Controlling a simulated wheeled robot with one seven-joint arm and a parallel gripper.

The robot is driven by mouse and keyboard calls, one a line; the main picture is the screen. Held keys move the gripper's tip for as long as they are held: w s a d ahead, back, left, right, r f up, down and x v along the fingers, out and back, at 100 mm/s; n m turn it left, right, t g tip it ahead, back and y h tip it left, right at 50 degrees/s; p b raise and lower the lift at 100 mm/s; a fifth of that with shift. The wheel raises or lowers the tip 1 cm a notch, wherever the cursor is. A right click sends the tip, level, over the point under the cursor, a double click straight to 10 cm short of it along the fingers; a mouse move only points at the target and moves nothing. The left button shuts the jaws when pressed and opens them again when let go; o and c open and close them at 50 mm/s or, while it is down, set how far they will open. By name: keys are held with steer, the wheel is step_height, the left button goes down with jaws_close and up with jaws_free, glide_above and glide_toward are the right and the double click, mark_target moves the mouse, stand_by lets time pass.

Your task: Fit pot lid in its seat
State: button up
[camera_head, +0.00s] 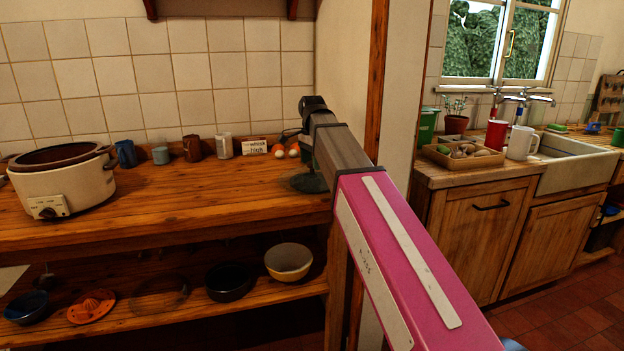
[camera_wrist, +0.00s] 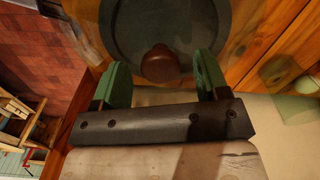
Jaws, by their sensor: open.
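The pot lid (camera_wrist: 125,35) is a dark round disc with a brown knob (camera_wrist: 160,65), lying below my gripper in the wrist view. In the head view the lid (camera_head: 308,184) shows as a dark disc at the right end of the wooden counter. My gripper (camera_wrist: 162,72) is open, with one green finger on each side of the knob and a gap on both sides. In the head view my gripper (camera_head: 305,158) is mostly hidden by my arm. The cream slow cooker pot (camera_head: 60,190) with a brown rim stands at the counter's left end.
Mugs (camera_head: 192,148), a small sign (camera_head: 254,146) and several eggs (camera_head: 285,151) line the counter's back by the tiled wall. The counter (camera_head: 210,195) is clear between pot and lid. A wooden post (camera_head: 376,80) stands right of my gripper.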

steer(key=shift+f, duration=0.65)
jaws_close()
steer(key=shift+r, duration=0.1)
